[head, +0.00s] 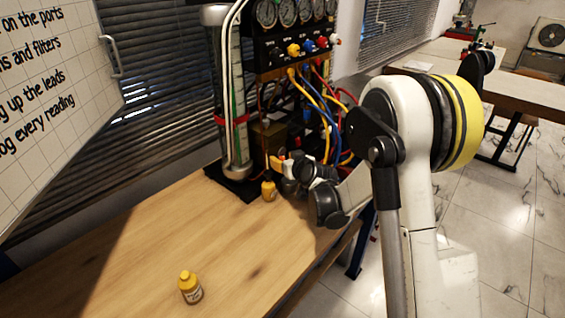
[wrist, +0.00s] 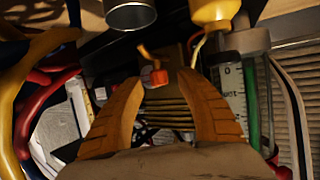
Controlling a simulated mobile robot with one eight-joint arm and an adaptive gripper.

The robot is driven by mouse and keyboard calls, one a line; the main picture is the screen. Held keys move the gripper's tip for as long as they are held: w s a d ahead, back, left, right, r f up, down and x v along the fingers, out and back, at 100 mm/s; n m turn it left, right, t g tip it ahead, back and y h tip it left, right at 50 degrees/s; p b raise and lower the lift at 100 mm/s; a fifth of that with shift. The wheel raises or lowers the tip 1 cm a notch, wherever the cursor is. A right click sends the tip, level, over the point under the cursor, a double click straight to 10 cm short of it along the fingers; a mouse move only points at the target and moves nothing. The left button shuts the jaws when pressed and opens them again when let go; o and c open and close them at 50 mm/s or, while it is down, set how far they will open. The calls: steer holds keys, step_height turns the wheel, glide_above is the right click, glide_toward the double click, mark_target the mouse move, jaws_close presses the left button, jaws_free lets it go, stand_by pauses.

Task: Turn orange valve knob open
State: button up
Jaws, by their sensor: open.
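The fingers are spread, with a gap on both sides of the knob, and hold nothing. In the head view my gripper (head: 284,160) is low at the front of the gauge rig (head: 262,50), above the table edge. The orange knob cannot be made out there, as the gripper and rig parts crowd that spot.
Yellow, blue and red hoses (head: 325,115) hang close beside the gripper. A clear graduated cylinder (head: 232,110) stands left of it. The table's middle is clear.

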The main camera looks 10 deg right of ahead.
steer(key=shift+w+f, duration=0.15)
steer(key=shift+w, duration=0.2)
jaws_close()
